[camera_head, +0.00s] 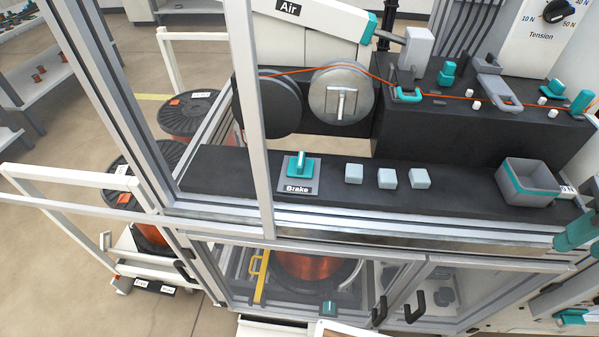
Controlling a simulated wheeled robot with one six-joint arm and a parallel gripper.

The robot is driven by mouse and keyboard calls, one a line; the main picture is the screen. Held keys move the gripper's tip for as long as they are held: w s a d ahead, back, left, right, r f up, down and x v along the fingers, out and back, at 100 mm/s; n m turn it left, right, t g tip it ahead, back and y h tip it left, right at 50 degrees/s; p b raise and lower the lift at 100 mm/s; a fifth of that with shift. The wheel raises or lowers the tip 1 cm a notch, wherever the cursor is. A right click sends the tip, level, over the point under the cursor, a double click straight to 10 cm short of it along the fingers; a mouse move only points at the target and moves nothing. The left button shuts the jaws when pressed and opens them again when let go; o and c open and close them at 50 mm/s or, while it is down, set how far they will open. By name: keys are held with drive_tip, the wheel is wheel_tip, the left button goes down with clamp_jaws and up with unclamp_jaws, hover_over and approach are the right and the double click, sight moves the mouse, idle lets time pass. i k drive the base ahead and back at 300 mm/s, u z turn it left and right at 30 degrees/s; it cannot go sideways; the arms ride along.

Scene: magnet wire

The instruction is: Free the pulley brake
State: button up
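The brake control is a teal lever (299,163) on a grey plate labelled "Brake" (298,189), set on the black ledge of the machine. Above it is a silver pulley (325,88) with a T-shaped handle (341,103) on its face. A dark round wheel (275,106) sits to its left, partly behind a frame post. A thin orange wire (302,70) runs over the wheels and on to the right. I cannot tell from this view whether the brake is engaged. I cannot make out my gripper in this view.
Three pale blocks (387,178) sit right of the brake, then an open grey bin (529,182). An upright frame post (250,120) stands just left of the brake. Glass doors (305,275) lie below the ledge. A white rail (85,176) and wire spools (188,113) are at left.

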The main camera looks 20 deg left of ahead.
sight(301, 167)
drive_tip(key=k, duration=0.5)
drive_tip(key=u, duration=0.85)
drive_tip(key=i, duration=0.6)
drive_tip(key=z, duration=0.5)
